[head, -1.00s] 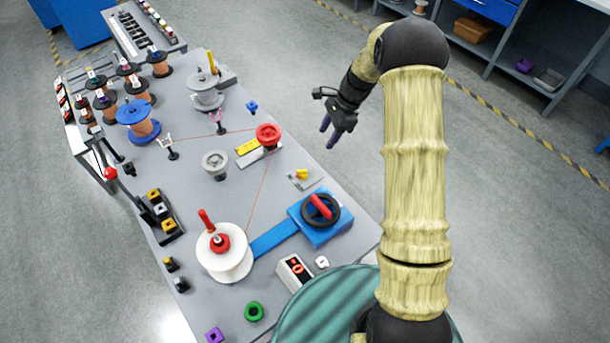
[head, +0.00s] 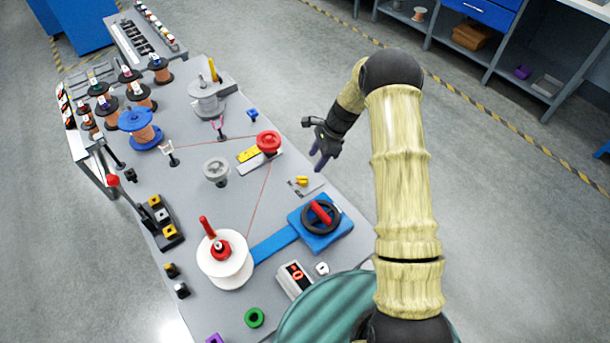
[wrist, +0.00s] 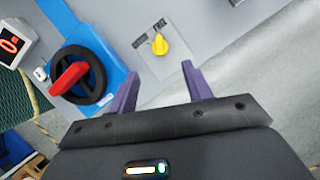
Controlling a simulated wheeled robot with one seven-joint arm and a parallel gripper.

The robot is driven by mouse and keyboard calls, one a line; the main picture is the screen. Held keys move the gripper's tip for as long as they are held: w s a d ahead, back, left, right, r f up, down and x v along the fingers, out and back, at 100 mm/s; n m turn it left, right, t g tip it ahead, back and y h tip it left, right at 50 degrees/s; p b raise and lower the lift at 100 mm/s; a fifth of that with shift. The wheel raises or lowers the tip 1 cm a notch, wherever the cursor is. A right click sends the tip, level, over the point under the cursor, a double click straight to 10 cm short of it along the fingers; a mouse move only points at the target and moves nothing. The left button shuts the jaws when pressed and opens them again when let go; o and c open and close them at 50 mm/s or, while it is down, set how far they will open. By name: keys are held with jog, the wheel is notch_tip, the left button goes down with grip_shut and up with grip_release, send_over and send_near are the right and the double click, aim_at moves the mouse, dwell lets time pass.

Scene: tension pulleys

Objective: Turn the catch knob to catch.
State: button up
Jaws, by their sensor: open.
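The catch knob (head: 301,181) is a small yellow knob on a light grey plate (head: 312,187) near the table's right edge. In the wrist view the knob (wrist: 159,44) sits above and between my fingertips, apart from them. Its plate carries the word FREE at the upper right and another label at the left, too small to read surely. The knob's pointer tip is up, near FREE. My gripper (head: 320,160) is open and empty, up and to the right of the knob in the head view. Its purple fingers (wrist: 159,80) show in the wrist view.
A blue block with a black handwheel and red handle (head: 321,215) stands close to the knob plate. A red pulley (head: 268,142) and a thin red line lie to the left. A white spool (head: 225,262) is at the front. Open floor lies right of the table.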

aim_at(305, 177)
jog(key=p+x, duration=0.1)
jog(key=x, duration=0.9)
jog(key=shift+p, duration=0.3)
jog(key=shift+w, duration=0.1)
jog(key=c, duration=1)
